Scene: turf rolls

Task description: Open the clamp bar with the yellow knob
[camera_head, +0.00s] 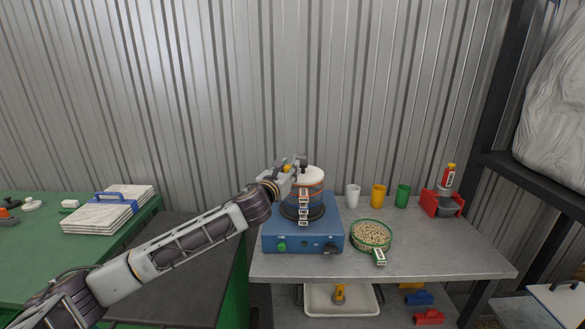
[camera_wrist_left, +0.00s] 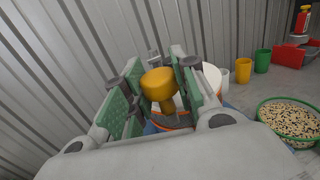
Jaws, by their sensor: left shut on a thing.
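The yellow knob (camera_wrist_left: 158,84) sits between the green-padded fingers of my left gripper (camera_wrist_left: 158,92) in the left wrist view, with its stem running down behind it. In the head view, the gripper (camera_head: 288,172) is at the upper left of a white-topped container (camera_head: 311,176) on a blue machine (camera_head: 290,236). The knob shows there only as a small yellow spot (camera_head: 287,168). My left gripper is shut on the knob. The clamp bar is mostly hidden by the gripper, so its angle is hard to tell. My right gripper is not in view.
A green-rimmed sieve of grains (camera_head: 371,236) stands right of the machine on the grey table (camera_head: 445,262). White (camera_head: 353,195), yellow (camera_head: 378,196) and green (camera_head: 402,195) cups stand behind it. A red holder (camera_head: 441,204) is at the right. The corrugated wall (camera_head: 215,90) is close behind.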

